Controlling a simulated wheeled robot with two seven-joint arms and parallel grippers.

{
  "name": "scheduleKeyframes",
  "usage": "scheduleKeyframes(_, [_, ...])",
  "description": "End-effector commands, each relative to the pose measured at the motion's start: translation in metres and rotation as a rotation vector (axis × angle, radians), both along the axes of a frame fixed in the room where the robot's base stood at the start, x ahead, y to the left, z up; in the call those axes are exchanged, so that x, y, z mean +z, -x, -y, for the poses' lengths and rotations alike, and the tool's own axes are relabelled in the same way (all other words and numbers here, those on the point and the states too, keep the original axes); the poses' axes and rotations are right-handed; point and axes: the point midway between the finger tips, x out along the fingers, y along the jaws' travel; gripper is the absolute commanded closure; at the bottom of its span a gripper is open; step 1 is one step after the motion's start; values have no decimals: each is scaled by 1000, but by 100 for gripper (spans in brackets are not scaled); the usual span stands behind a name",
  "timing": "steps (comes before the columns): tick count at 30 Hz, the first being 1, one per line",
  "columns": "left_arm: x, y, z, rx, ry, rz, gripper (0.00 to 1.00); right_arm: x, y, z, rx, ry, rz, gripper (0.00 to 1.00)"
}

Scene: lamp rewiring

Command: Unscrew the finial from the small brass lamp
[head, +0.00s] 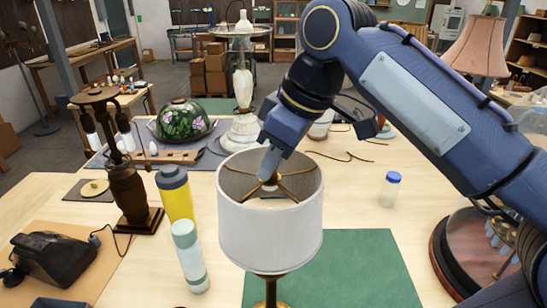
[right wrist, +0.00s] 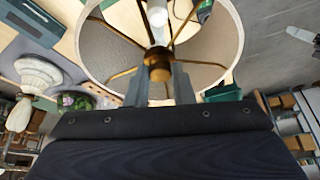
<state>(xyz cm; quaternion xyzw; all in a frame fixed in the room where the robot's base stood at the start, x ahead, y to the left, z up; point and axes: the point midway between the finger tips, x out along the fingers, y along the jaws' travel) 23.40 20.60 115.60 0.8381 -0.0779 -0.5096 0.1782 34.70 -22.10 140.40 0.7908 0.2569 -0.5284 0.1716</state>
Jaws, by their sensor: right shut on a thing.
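The small brass lamp stands on the bench with a white drum shade (head: 270,235) and a brass base (head: 271,292) below it. Thin brass spokes cross the open top of the shade. My right gripper (head: 270,178) reaches down into the shade's top from above, at the spoke hub. In the right wrist view my right gripper (right wrist: 159,82) is shut on the brass finial (right wrist: 158,62) at the centre of the spokes. The shade (right wrist: 228,45) circles around it, and a white bulb (right wrist: 157,14) shows beneath. My left gripper is not in view.
A yellow bottle (head: 177,198) and a pale spray can (head: 189,258) stand close left of the shade. A blue-capped jar (head: 390,189) stands to the right. A dark wooden lamp (head: 127,190) and a black device (head: 52,258) are farther left. The green mat (head: 360,270) is clear at right.

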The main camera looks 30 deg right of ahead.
Motion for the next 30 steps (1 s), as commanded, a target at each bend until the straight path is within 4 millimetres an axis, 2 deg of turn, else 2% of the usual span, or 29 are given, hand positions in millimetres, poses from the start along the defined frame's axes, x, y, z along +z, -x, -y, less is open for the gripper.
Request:
scheduleKeyframes(3, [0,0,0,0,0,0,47,0,0,0,0,0,0,99])
scheduleKeyframes(7, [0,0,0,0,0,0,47,0,-1,1,62,0,-1,99])
scheduleKeyframes(15, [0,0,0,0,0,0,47,0,-4,2,495,-3,-2,99])
scheduleKeyframes(19, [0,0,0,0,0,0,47,1,-4,2,653,0,-1,99])
scheduleKeyframes(28, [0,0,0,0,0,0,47,1,-4,2,703,-1,1,99])
scheduleKeyframes(29, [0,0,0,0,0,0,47,1,-4,2,703,-1,1,75])
scheduleKeyframes(30, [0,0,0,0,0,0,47,1,-4,2,703,0,0,70])
